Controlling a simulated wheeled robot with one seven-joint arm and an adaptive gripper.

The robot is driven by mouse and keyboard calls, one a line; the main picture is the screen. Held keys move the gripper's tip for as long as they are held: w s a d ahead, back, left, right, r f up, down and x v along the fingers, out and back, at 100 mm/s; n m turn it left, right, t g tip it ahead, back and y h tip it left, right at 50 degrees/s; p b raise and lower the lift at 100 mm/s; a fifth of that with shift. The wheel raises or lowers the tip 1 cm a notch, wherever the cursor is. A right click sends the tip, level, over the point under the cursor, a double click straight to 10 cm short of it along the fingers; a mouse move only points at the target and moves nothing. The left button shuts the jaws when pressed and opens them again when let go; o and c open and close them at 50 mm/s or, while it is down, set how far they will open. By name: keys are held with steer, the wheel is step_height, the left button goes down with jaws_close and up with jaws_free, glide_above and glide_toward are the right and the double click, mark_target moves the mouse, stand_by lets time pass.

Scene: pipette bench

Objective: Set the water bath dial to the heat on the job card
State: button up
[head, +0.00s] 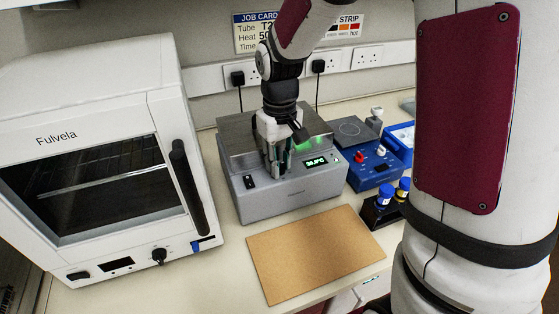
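The water bath (330,187) is a grey box with a metal top in the middle of the bench. Its small display (315,162) shows green digits ending in °C, too small to read surely. My gripper (276,168) points down at the bath's front, left of the display.
A white Fulvela oven (80,110) stands at left. A blue device (374,176) with knobs and a rack of blue-capped bottles (385,194) are at right. A brown board (315,252) lies in front. A heat strip chart (349,27) and plugged sockets are behind.

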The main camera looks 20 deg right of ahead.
jaws_close()
steer(key=shift+m, duration=0.3)
steer(key=m, duration=0.3)
steer(key=shift+w+m+p, duration=0.1)
steer(key=shift+m+p, duration=0.4)
steer(key=shift+m, duration=1.5)
steer(key=shift+r, duration=0.1)
